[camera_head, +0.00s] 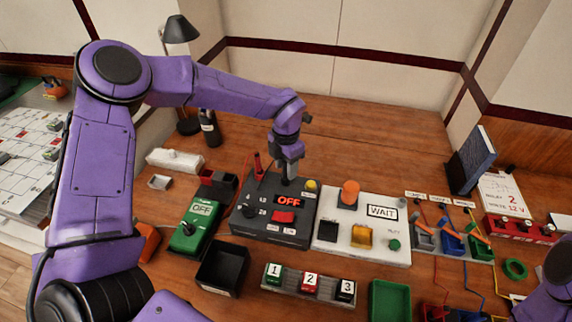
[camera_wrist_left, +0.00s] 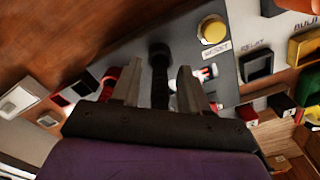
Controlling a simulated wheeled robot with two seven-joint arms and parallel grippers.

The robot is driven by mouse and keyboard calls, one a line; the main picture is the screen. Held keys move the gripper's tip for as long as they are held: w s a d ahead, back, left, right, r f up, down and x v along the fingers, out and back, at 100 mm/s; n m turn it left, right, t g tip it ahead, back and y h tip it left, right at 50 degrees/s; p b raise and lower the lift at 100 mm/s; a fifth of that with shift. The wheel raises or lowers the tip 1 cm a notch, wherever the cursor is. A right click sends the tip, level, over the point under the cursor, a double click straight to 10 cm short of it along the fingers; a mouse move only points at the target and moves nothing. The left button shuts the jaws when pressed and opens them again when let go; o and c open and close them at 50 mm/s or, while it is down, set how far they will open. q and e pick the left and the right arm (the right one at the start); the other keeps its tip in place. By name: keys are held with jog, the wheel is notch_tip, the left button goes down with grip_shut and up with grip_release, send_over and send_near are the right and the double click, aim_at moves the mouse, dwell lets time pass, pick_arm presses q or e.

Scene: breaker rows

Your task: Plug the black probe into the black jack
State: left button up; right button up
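The black probe (camera_wrist_left: 160,80) stands between the two fingers of my left gripper (camera_wrist_left: 160,88) in the left wrist view, with a visible gap on each side. Its far end meets a dark round spot on the dark grey meter box (camera_head: 262,222); this looks like the black jack, but I cannot tell how deep the probe sits. In the head view my left gripper (camera_head: 290,168) points down over the back of the box and mostly hides probe and jack. A red probe (camera_head: 257,162) stands at the box's back left. My right gripper is out of view.
The box has a lit OFF display (camera_head: 289,201) and a yellow button (camera_head: 312,185). A white panel (camera_head: 340,250) with an orange knob stands to its right. A green switch box (camera_head: 192,230) and an empty black bin (camera_head: 222,268) lie left and in front.

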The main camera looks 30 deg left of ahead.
pick_arm(q)
jog(key=shift+r, duration=0.1)
notch_tip(320, 180, up, 12)
jog(key=shift+r+b, duration=0.15)
jog(key=shift+b, duration=0.35)
